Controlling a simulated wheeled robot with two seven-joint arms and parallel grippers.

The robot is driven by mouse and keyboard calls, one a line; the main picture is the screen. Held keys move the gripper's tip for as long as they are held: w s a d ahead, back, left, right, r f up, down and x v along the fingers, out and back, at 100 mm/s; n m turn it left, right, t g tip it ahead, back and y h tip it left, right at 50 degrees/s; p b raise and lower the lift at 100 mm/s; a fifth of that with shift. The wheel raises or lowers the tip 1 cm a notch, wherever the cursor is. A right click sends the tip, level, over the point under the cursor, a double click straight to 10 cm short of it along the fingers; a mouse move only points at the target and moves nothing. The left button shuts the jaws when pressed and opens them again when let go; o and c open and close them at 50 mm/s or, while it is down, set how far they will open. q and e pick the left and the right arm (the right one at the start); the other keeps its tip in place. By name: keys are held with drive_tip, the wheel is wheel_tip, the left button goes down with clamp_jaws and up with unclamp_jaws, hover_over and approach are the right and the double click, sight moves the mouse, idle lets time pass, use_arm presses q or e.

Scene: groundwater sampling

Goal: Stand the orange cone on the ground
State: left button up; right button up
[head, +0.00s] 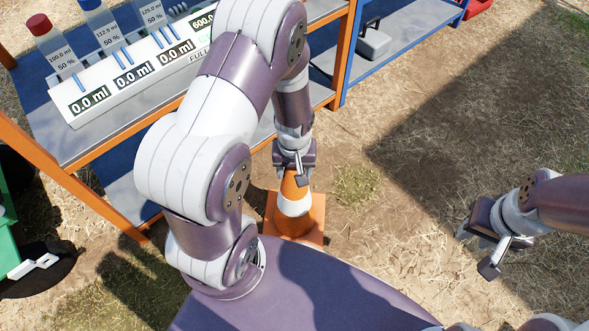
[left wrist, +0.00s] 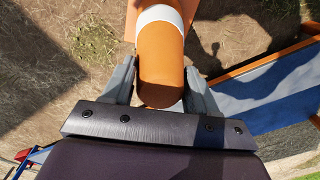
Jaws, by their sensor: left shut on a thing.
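The orange cone (head: 296,223) has a white band and a square base, and it is upright in the head view, low beside the shelf. My left gripper (head: 296,172) is above it, shut on its top. In the left wrist view the cone's orange top (left wrist: 161,66) sits between the two grey fingers of the left gripper (left wrist: 160,84). I cannot tell whether the base touches the ground (head: 385,225). My right gripper (head: 477,252) is at the right, away from the cone, with its fingers apart and nothing between them.
An orange-framed shelf (head: 110,145) stands at the left, just behind the cone. It holds a white display unit (head: 130,70) with several labelled bottles. A blue-framed shelf (head: 410,42) carries a grey case (head: 374,42). Dry open ground lies right of the cone.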

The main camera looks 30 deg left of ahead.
use_arm(q)
drive_tip(key=o, duration=1.2)
drive_tip(key=shift+c, duration=0.2)
drive_tip(key=s+r+m+p, duration=0.1)
drive_tip(key=r+p, duration=0.1)
drive_tip(key=r, duration=0.5)
drive_tip(key=s+d+r+m+t+p, duration=0.1)
drive_tip(key=s+r+m+p, duration=0.1)
drive_tip(key=r, duration=0.6)
drive_tip(key=s+d+r+m+p, duration=0.1)
drive_tip(key=r+m+p, duration=0.1)
drive_tip(key=r, duration=0.6)
drive_tip(key=shift+s+d+p, duration=0.15)
drive_tip(key=shift+d+p, duration=0.1)
drive_tip(key=shift+p, duration=0.65)
drive_tip(key=shift+r, duration=0.15)
wheel_tip(320, 180, up, 41)
drive_tip(key=p, duration=4)
drive_tip(key=shift+p, duration=0.4)
